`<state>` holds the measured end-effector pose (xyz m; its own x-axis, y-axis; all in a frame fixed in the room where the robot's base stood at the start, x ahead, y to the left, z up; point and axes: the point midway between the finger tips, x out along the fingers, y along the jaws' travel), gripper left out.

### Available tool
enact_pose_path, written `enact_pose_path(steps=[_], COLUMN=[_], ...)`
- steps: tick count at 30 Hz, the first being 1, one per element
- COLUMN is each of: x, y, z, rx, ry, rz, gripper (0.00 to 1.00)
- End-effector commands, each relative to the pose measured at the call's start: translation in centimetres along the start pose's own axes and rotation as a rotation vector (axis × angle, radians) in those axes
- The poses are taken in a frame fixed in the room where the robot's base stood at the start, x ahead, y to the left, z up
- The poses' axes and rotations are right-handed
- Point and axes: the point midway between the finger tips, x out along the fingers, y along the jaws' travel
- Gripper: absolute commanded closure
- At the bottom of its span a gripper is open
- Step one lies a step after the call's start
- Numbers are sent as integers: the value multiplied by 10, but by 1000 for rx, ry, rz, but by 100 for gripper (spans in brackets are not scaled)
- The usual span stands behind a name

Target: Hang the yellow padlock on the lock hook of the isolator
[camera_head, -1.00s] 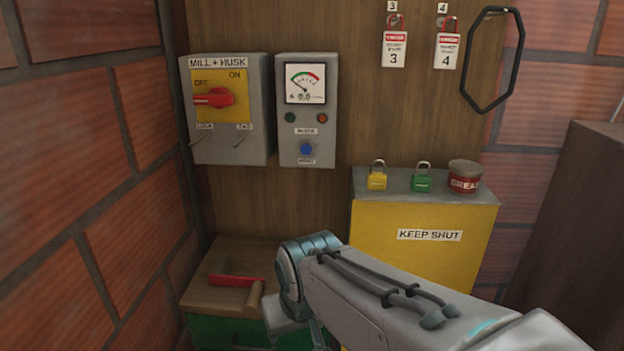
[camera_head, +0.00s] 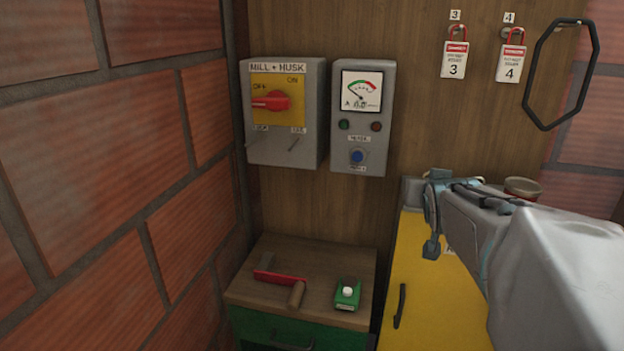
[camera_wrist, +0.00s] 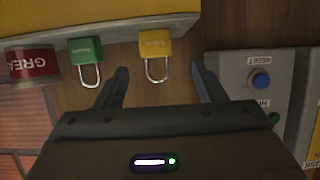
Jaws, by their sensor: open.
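The yellow padlock (camera_wrist: 155,45) stands on the yellow cabinet's top, shackle up, in the upside-down wrist view. My gripper (camera_wrist: 160,68) is open, and the padlock shows between its spread fingers; I cannot tell how far away it is. In the head view my arm hides both padlocks and most of the gripper. The MILL + HUSK isolator (camera_head: 313,115) is on the wall at left, its red handle (camera_head: 271,101) towards OFF. Its lock hook (camera_head: 252,141) is the left of two bare pegs below the yellow plate.
A green padlock (camera_wrist: 86,55) and a red grease tin (camera_wrist: 30,62) stand beside the yellow padlock. A meter box (camera_head: 361,118) adjoins the isolator. Tags 3 (camera_head: 455,58) and 4 (camera_head: 511,62) hang above.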

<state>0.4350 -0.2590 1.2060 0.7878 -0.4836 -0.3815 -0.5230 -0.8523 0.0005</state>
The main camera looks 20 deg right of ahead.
Motion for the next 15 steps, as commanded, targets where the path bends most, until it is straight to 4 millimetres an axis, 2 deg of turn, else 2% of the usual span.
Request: enact_pose_path(steps=[4,15], x=[18,38], y=[0,2], z=[0,1], rx=[-1,0], ry=[-3,-4], rz=[-1,0], gripper=[36,36])
